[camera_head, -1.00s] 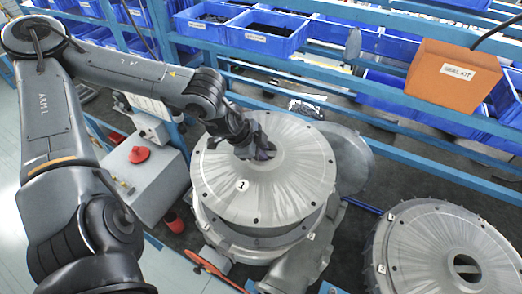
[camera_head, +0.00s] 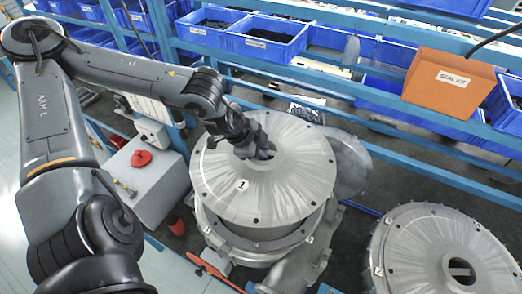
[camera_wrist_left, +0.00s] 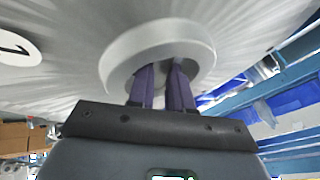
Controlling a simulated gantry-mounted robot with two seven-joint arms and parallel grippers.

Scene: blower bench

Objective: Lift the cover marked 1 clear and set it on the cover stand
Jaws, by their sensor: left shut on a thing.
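The grey round cover marked 1 (camera_head: 285,190) is in the head view's middle. It hangs level above the open top of the blower housing (camera_head: 225,240), with a dark gap between them. My left gripper (camera_head: 262,152) is shut on the raised collar at the cover's centre. In the left wrist view the fingers (camera_wrist_left: 165,85) are at this ring-shaped collar (camera_wrist_left: 125,62), and the cover's underlying grip contact is partly hidden. The number 1 label (camera_wrist_left: 18,48) shows at the left there. I cannot identify the cover stand. My right gripper is not in view.
A second grey round unit (camera_head: 420,245) with a central hole stands at the lower right. Blue rails (camera_head: 400,160) and blue bins (camera_head: 265,35) run behind. An orange seal kit box (camera_head: 450,82) is at the upper right. A grey box with a red knob (camera_head: 141,158) stands left.

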